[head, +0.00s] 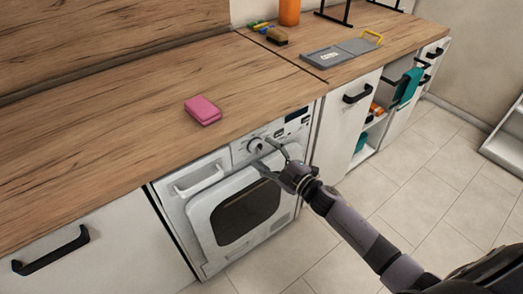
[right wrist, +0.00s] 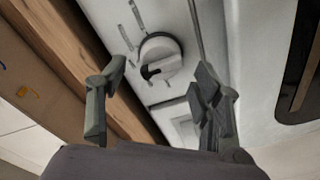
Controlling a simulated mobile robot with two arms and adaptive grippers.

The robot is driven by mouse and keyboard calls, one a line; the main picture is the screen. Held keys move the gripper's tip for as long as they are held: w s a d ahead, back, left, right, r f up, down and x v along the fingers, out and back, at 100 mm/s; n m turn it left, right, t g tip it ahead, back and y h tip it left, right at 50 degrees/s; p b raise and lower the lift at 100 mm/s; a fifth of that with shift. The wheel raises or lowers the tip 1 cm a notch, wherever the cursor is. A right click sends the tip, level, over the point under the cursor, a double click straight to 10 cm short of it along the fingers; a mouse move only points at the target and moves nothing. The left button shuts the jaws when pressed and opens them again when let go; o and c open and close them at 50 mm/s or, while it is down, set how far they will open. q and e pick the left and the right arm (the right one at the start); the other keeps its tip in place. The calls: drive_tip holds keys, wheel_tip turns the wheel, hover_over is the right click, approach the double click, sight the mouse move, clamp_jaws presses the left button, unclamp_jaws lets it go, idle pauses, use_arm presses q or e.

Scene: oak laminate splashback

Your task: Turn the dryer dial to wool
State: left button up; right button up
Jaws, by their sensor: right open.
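The dryer (head: 186,212) is a white front-loading machine under the wooden counter, with a dark door window (head: 247,211). Its dial (head: 256,145) is a round knob on the upper front panel. In the right wrist view the dial (right wrist: 160,57) is white and grey with a dark mark at its lower left, and short printed lines lie around it. The program labels are too small to read. My right gripper (head: 272,155) is open in front of the panel. Its fingers (right wrist: 158,100) stand to either side of the dial with visible gaps, not gripping it. My left gripper is out of view.
A pink sponge (head: 203,110) lies on the wooden counter (head: 110,130) above the dryer. A grey board (head: 335,55), an orange container (head: 289,12) and a brush (head: 277,36) are farther back. A cabinet handle (head: 357,93) projects right of the dryer. The tiled floor in front is clear.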

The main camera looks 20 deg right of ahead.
sight(257, 148)
drive_tip(key=shift+x, duration=1.2)
drive_tip(key=shift+c, duration=0.5)
drive_tip(key=c, duration=1.1)
